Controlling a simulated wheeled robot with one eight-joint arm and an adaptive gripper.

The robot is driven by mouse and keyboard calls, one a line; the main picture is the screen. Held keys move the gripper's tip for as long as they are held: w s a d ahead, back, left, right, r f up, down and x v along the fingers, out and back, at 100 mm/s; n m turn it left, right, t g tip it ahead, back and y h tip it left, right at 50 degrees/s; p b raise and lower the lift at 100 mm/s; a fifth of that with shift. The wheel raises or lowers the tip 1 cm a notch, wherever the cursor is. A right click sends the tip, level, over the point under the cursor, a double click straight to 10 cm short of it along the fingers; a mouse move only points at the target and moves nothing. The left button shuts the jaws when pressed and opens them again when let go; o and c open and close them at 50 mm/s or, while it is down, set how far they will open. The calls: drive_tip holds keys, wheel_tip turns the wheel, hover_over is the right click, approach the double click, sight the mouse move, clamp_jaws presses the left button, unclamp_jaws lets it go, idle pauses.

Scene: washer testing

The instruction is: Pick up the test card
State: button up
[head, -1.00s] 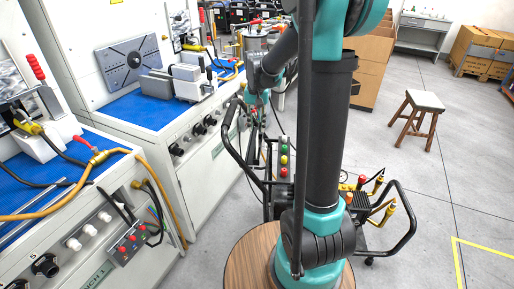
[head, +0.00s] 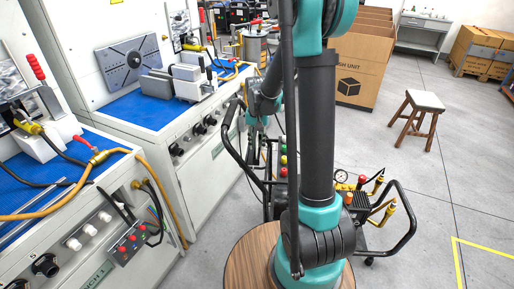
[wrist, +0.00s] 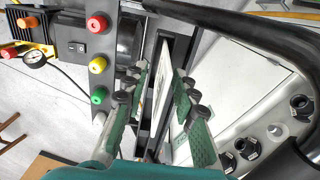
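In the wrist view, a thin pale card (wrist: 161,84) stands on edge in a narrow dark holder on the cart; I take it to be the test card. My gripper (wrist: 160,95) has its two green fingers apart, one on each side of the card. Gaps show between the card and both fingers, so it is not clasped. In the head view my own arm covers much of the middle, and I cannot make out the card or the fingertips there.
The cart's black handle (wrist: 250,28) curves close by my gripper in the wrist view. Red, yellow and green buttons (wrist: 98,65) and a gauge (wrist: 34,58) sit left. A bench (head: 200,150) stands left in the head view; a stool (head: 419,118) and open floor lie right.

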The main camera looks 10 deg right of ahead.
drive_tip(key=shift+c, duration=0.5)
clamp_jaws()
